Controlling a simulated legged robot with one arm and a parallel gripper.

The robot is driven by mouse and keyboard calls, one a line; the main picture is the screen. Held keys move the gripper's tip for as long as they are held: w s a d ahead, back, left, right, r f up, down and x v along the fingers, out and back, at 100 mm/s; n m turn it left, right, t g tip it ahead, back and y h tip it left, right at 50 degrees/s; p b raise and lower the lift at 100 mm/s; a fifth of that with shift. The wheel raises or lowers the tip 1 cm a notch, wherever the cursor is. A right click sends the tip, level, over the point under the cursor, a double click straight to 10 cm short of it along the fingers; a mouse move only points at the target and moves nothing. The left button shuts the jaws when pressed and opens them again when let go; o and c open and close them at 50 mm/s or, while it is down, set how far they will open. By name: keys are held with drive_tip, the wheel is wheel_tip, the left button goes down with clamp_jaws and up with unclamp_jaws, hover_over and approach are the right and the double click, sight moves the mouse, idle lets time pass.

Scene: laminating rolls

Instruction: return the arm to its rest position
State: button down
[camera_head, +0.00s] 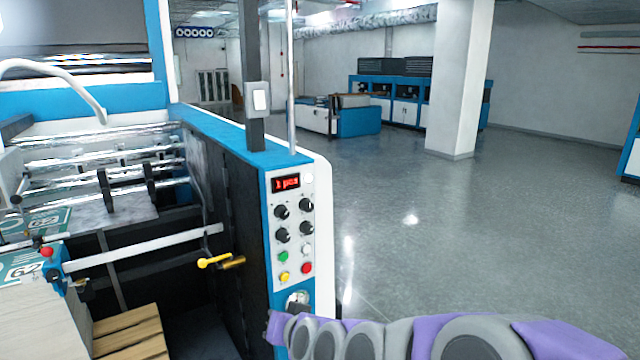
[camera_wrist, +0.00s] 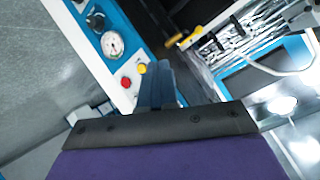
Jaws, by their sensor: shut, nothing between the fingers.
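My arm, purple and grey, reaches in from the lower right corner of the head view. Its far end is at the lower front of the machine's control panel (camera_head: 293,235). In the wrist view my gripper (camera_wrist: 157,72) is shut with nothing in it. Its dark fingers point toward the panel, which shows tilted there. The fingertips overlap the panel edge close to the yellow button (camera_wrist: 142,68) and the red button (camera_wrist: 126,83). I cannot tell whether they touch it.
The laminating machine (camera_head: 215,125) fills the left, with metal rollers, a yellow lever (camera_head: 215,262) and a wooden pallet (camera_head: 130,335). A round gauge (camera_head: 298,300) sits low on the panel. Open grey floor (camera_head: 450,230) lies to the right. A white pillar (camera_head: 462,80) and blue-white machines stand farther back.

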drive_tip(key=s+d+f+g+h, duration=0.2)
drive_tip(key=s+d+g, duration=0.2)
drive_tip(key=s+d, duration=0.3)
drive_tip(key=s+d+f+g+h, duration=0.2)
drive_tip(key=s+d+g, duration=0.2)
drive_tip(key=s, duration=1.2)
drive_tip(key=s+d+f+g+h, duration=0.2)
drive_tip(key=s+d+g, duration=0.2)
drive_tip(key=s+d, duration=0.7)
drive_tip(key=shift+s, duration=0.4)
drive_tip(key=shift+f, duration=0.1)
idle(0.8)
drive_tip(key=w+a+r+m+t+y+p, duration=0.1)
drive_tip(key=w+a+r+t+y+p, duration=0.2)
drive_tip(key=w+a, duration=0.6)
drive_tip(key=w+a+r+m+t+y+p, duration=0.15)
drive_tip(key=w+a+t, duration=0.3)
drive_tip(key=w, duration=0.85)
drive_tip(key=w+a+r+m+t+y+p, duration=0.1)
drive_tip(key=w+a+r+m+t+p, duration=0.15)
drive_tip(key=w+a, duration=0.7)
drive_tip(key=w+d+m+t+h+p, duration=0.2)
drive_tip(key=w+d+m+t+h, duration=0.1)
drive_tip(key=w, duration=0.3)
drive_tip(key=w+d+m+t+h+p, duration=0.2)
drive_tip(key=w+d+m+t+h, duration=0.1)
drive_tip(key=w, duration=0.4)
drive_tip(key=shift+d+m+t+h, duration=0.25)
drive_tip(key=shift+m+t+h, duration=0.25)
drive_tip(key=shift+m+h, duration=0.85)
